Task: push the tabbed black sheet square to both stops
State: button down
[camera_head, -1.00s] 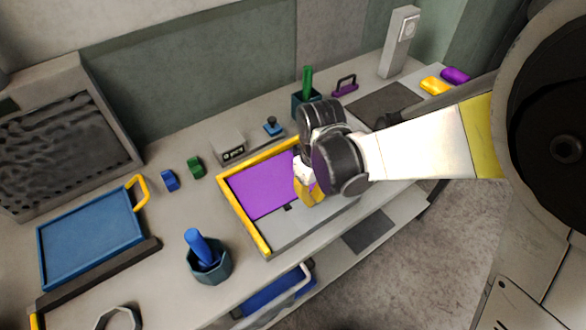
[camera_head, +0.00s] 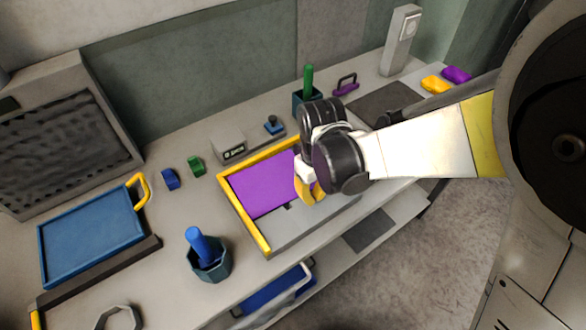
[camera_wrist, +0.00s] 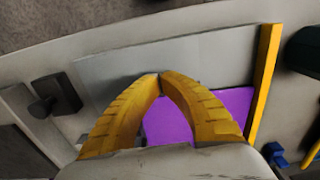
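The sheet (camera_head: 262,188) looks purple, not black, with a small dark tab (camera_head: 288,207) on its near edge. It lies flat on a grey plate (camera_head: 300,226) inside a yellow-railed corner. One yellow stop rail (camera_head: 244,222) runs along the left and another (camera_head: 262,157) along the back. The sheet lies close to both; contact cannot be told. My gripper (camera_head: 318,199) is low over the sheet's right side. The wrist hides the sheet's right part.
A grey box (camera_head: 229,147) and green block (camera_head: 195,166) sit behind. A dark green cup (camera_head: 303,101) stands beyond my wrist. A dark knobbed block (camera_wrist: 55,95) shows in the wrist view.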

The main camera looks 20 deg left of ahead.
jog(key=shift+f+b, duration=1.3)
jog(key=shift+f, duration=0.2)
dwell(0.3)
jog(key=shift+w+a+r, duration=0.1)
dwell(0.4)
jog(key=shift+w+a, duration=0.9)
jog(key=shift+a, duration=0.2)
jog(key=shift+d, duration=0.1)
jog(key=shift+s+d, duration=0.4)
notch_tip(320, 180, up, 8)
jog(key=p, duration=0.5)
dwell(0.4)
